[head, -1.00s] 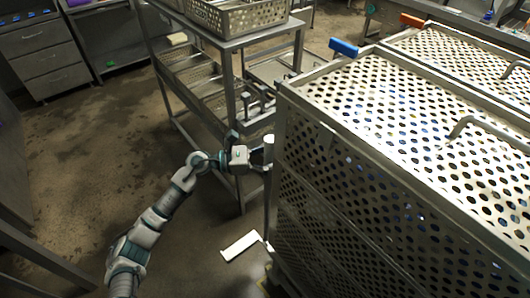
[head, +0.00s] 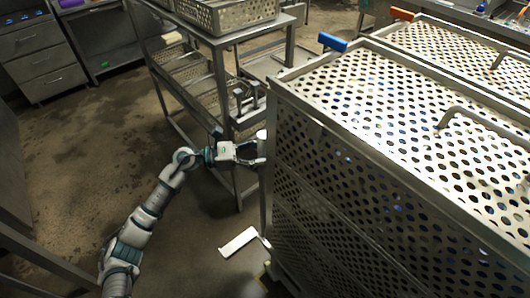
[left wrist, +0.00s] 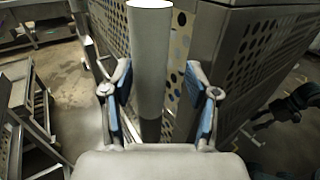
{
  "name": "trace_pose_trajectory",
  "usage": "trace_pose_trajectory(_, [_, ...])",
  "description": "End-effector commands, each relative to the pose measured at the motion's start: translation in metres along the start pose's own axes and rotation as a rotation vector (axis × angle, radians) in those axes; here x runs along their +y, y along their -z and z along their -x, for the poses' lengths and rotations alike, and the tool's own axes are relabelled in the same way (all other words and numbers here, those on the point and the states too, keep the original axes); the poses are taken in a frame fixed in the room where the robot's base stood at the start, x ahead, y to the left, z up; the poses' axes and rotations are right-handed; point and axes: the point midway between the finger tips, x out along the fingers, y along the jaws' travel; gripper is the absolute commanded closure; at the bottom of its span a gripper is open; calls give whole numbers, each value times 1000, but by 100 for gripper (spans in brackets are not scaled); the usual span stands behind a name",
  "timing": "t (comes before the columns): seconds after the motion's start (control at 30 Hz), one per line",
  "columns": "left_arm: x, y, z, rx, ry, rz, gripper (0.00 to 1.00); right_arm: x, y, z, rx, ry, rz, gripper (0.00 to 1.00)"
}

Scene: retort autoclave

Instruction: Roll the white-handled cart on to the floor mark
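The cart on the right is a large perforated metal box (head: 345,195). Its white upright handle (head: 262,140) stands at its near left corner; it also shows in the left wrist view (left wrist: 151,70). My left gripper (head: 256,151) is at this handle. In the left wrist view its two fingers (left wrist: 160,90) stand on either side of the handle, with a gap visible at the right finger, so it looks open around it. My right gripper is not identifiable.
A metal rack table (head: 240,30) with a perforated tray stands behind the handle, close to my left gripper. Carts with a blue handle (head: 332,42) and an orange handle (head: 402,14) stand beyond. Drawers (head: 45,65) are at back left. Floor on the left is clear.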

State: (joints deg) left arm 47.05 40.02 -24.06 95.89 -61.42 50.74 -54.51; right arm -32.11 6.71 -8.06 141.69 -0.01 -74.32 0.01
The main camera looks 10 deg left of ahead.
Motion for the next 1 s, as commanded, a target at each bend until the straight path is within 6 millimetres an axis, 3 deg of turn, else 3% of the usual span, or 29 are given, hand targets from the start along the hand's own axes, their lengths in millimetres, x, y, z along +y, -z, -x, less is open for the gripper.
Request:
trace_pose_trajectory(0.2, [0,1,38,2,0,1,41,0,1,0,2,-1,1,60])
trace_pose_trajectory(0.4, [0,2,60,0,1,1,41,0,1,0,2,-1,1,60])
trace_pose_trajectory(1.0, [0,1,64,0,3,1,41,1,2,0,1,-1,1,60])
